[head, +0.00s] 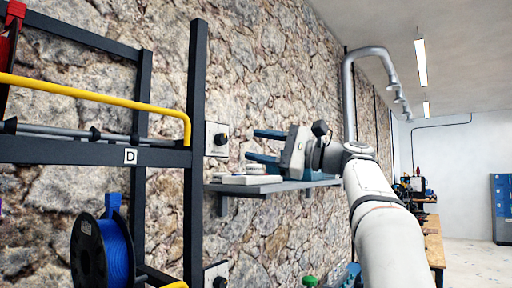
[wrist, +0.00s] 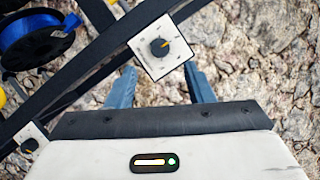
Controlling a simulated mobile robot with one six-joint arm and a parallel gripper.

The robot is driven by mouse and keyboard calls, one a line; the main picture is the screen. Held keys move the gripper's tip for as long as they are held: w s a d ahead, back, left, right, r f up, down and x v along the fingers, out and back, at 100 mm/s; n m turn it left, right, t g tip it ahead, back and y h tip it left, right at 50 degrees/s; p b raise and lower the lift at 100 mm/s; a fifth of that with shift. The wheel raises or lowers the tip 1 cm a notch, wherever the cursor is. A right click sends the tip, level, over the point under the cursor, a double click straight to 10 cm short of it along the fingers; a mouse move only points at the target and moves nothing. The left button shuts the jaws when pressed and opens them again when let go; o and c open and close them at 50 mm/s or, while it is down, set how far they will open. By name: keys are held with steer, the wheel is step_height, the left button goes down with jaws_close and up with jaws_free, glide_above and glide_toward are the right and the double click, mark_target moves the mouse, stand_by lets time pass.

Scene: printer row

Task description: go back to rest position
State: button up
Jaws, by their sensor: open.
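My gripper (head: 262,146) is in the middle of the head view, at the end of my raised white arm, with its two blue fingers apart and pointing left toward the dark rack. Nothing shows between the fingers. In the wrist view my gripper (wrist: 161,86) also shows its fingers spread apart, with a white plate with a black knob (wrist: 160,47) beyond and between them. The fingers look apart from the plate, though the distance is hard to judge.
A dark rack (head: 197,100) with a yellow rail (head: 100,93) and a blue filament spool (head: 116,250) stands at left. A wall shelf (head: 270,187) holding small white items (head: 248,179) is just below my gripper. A wooden bench (head: 433,240) stands at right.

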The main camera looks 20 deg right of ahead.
stand_by(0.4)
steer(key=s+a+f+g+h, duration=0.1)
steer(key=a+f+h, duration=0.2)
steer(key=f, duration=0.5)
steer(key=s+a+f+n+g+h, duration=0.1)
steer(key=a+f+h, duration=0.15)
steer(key=f, duration=0.65)
steer(key=s+a+f+g+h, duration=0.1)
steer(key=a+f+h, duration=0.2)
steer(key=f, duration=0.5)
steer(key=s+d+f+n+g+h, duration=0.1)
steer(key=s+f+n+h, duration=0.3)
steer(key=s+f, duration=0.6)
steer(key=s+d+f+n+g+h, duration=0.1)
steer(key=s+f+n+g+h, duration=0.2)
steer(key=f, duration=1.6)
steer(key=s+n+h, duration=0.1)
steer(key=s+n, duration=0.3)
steer(key=s, duration=0.4)
steer(key=shift+s+g, duration=0.3)
steer(key=shift+g, duration=0.1)
steer(key=shift+d, duration=0.1)
